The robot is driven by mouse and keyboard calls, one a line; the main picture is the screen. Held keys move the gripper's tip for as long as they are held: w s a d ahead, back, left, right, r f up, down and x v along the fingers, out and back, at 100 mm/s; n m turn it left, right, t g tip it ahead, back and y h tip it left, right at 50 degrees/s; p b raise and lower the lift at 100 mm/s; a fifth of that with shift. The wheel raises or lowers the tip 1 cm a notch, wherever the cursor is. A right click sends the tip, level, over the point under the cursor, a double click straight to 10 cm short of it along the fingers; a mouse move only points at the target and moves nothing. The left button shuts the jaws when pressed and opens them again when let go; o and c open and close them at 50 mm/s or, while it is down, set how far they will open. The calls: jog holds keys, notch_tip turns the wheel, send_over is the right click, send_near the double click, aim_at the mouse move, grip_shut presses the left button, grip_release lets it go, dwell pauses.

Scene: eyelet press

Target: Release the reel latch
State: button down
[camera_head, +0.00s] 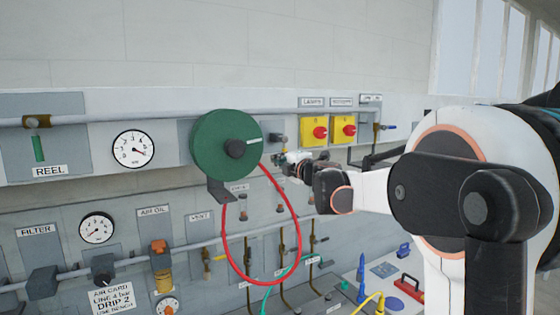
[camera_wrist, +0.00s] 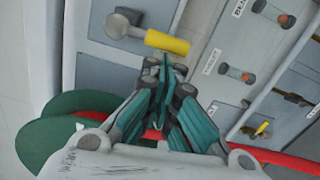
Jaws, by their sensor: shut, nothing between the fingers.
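The green hose reel (camera_head: 212,160) is on the wall panel, with a dark hub and a red hose (camera_head: 297,215) looping below it. In the wrist view the reel's green edge (camera_wrist: 38,140) shows at the lower left. A yellow-ended lever (camera_wrist: 167,43) on a grey pivot (camera_wrist: 122,23) sticks out beside the reel; it is probably the reel latch. My gripper (camera_wrist: 165,62) is shut and empty, its tips just below the yellow end. Whether they touch it I cannot tell. In the head view my gripper (camera_head: 284,162) is right of the reel.
A valve with a green handle (camera_head: 39,149) sits above the REEL label (camera_head: 49,171) at the left. Yellow switches with red knobs (camera_head: 320,132) are right of my gripper. Gauges, pipes and valves crowd the wall below. The red hose (camera_wrist: 285,162) passes behind my gripper.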

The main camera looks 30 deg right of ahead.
jog(key=shift+d+f+n, duration=0.1)
jog(key=shift+d+n, duration=0.15)
jog(key=shift+n, duration=0.15)
jog(key=d+r+n+y+b, duration=0.1)
jog(key=d+r+n+b, duration=0.1)
jog(key=d+n, duration=0.6)
jog(key=n+b, duration=0.1)
jog(key=n, duration=0.6)
jog(key=shift+n+t, duration=0.3)
jog(key=shift+w+d+r, duration=0.1)
jog(key=shift+r, duration=0.05)
dwell(0.5)
